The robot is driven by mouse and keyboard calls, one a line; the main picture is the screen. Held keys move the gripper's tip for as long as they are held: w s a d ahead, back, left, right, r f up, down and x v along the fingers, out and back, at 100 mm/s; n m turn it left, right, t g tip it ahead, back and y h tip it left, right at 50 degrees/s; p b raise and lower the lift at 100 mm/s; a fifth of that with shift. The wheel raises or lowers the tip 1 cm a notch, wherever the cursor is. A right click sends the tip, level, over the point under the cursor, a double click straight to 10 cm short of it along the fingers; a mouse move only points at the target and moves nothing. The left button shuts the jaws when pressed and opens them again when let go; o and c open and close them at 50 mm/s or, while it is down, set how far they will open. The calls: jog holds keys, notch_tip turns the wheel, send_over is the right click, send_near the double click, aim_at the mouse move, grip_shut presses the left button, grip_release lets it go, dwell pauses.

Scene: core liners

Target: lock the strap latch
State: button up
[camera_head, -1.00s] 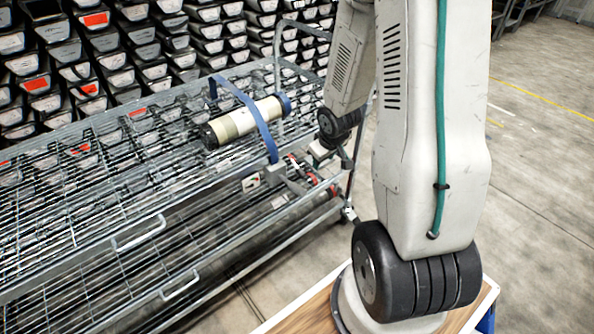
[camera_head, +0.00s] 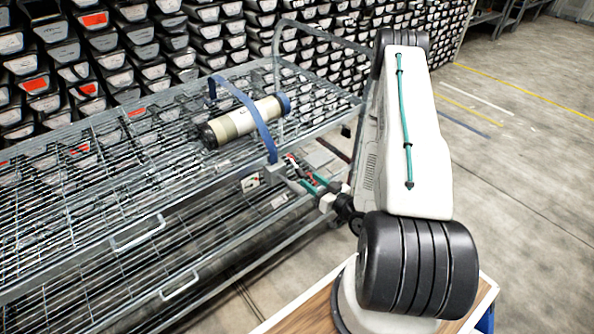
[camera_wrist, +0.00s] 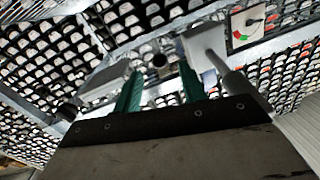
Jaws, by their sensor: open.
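A cream cylinder (camera_head: 240,122) with a dark near end and a blue far end lies on the wire rack. A blue strap (camera_head: 262,124) arches over it and runs down to the rack's front edge. Grey latch hardware (camera_head: 273,174) sits at the strap's lower end; its lever's position is unclear. My gripper (camera_head: 306,180) is at the latch, just right of the strap's end. A grey block with a rod (camera_wrist: 204,50) is close by the right finger.
Open floor (camera_head: 520,200) lies right.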

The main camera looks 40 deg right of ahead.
aim_at(297, 168)
jog(key=w, duration=0.5)
jog(key=w+a, duration=0.1)
jog(key=w, duration=0.1)
jog(key=shift+w, duration=0.25)
grip_shut()
jog(key=shift+d, duration=0.1)
